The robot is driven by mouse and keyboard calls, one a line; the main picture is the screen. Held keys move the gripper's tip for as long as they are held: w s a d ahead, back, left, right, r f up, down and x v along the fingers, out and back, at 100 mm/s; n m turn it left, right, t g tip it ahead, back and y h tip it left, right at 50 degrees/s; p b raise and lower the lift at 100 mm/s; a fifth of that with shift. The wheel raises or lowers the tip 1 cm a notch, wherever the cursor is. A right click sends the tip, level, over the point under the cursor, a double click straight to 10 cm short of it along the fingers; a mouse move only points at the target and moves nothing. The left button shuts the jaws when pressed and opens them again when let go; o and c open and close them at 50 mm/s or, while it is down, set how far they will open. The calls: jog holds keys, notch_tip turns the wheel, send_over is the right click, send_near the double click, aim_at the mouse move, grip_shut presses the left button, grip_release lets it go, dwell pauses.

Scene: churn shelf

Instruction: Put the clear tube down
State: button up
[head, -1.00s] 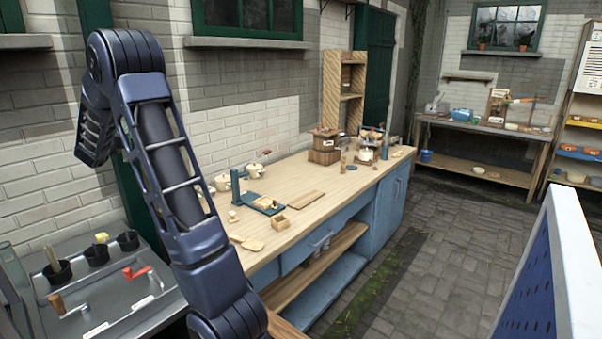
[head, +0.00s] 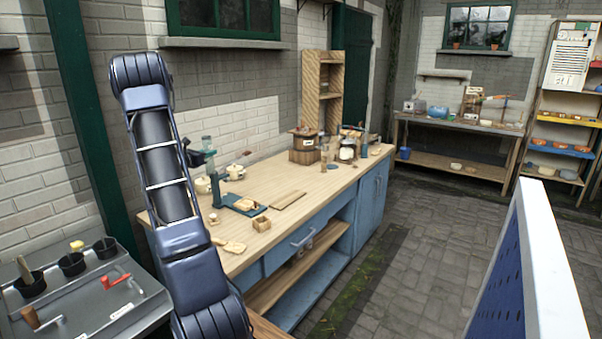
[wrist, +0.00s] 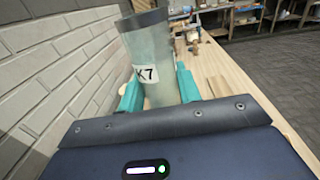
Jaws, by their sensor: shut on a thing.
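The clear tube (wrist: 150,55) stands nearly upright in the wrist view, with a dark rim and a white label reading K7. My gripper (wrist: 158,88) is shut on it, a teal finger on each side. In the head view the tube (head: 207,143) shows small beside the end of my arm, above the left part of the wooden bench (head: 290,179). A teal post on a blue base (head: 242,206) stands below it in the picture. I cannot tell how far the tube is from the post. The tube's lower end is hidden in the wrist view.
Cream pots (head: 235,172) stand behind the teal post. A small wooden box (head: 261,223) and a flat board (head: 288,200) lie in front. A wooden grinder box (head: 305,150) stands farther back. A grey tray table (head: 80,295) is at lower left. The bench's middle is mostly clear.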

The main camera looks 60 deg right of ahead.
notch_tip(320, 180, down, 21)
jog(key=s+d+g, duration=0.1)
jog(key=s+d, duration=0.2)
jog(key=shift+m, duration=0.4)
jog(key=shift+f, duration=0.1)
jog(key=o, duration=1)
